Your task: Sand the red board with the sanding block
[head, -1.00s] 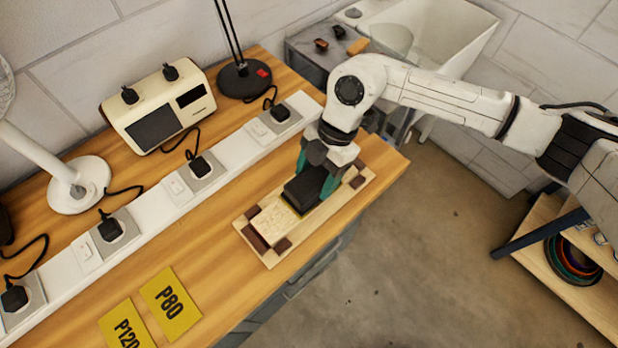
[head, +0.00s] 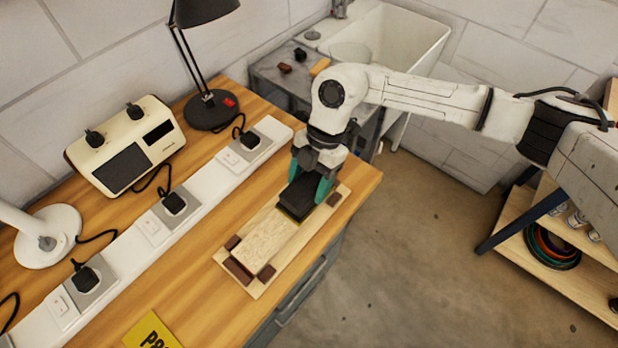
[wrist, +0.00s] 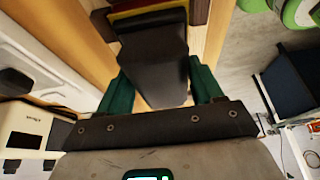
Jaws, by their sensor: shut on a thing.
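A black sanding block (head: 296,198) rests on the work board, toward its far end, with a thin yellow edge under it. My gripper (head: 310,178) is shut on the block, its green fingers on either side. The wrist view shows the block (wrist: 155,62) between the fingers (wrist: 160,88), with a yellow and a red strip beyond it. The board (head: 265,238) looks pale and wood-grained in the head view, not red. It lies on a light base (head: 292,248) between dark red-brown stops (head: 238,270). The block hides part of the board.
A white socket strip (head: 150,226) with plugs and cords runs behind the base. A cream device (head: 125,147) and a black lamp (head: 207,110) stand at the back. A yellow card (head: 150,332) lies at the front. The bench (head: 195,290) is clear nearer the front edge.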

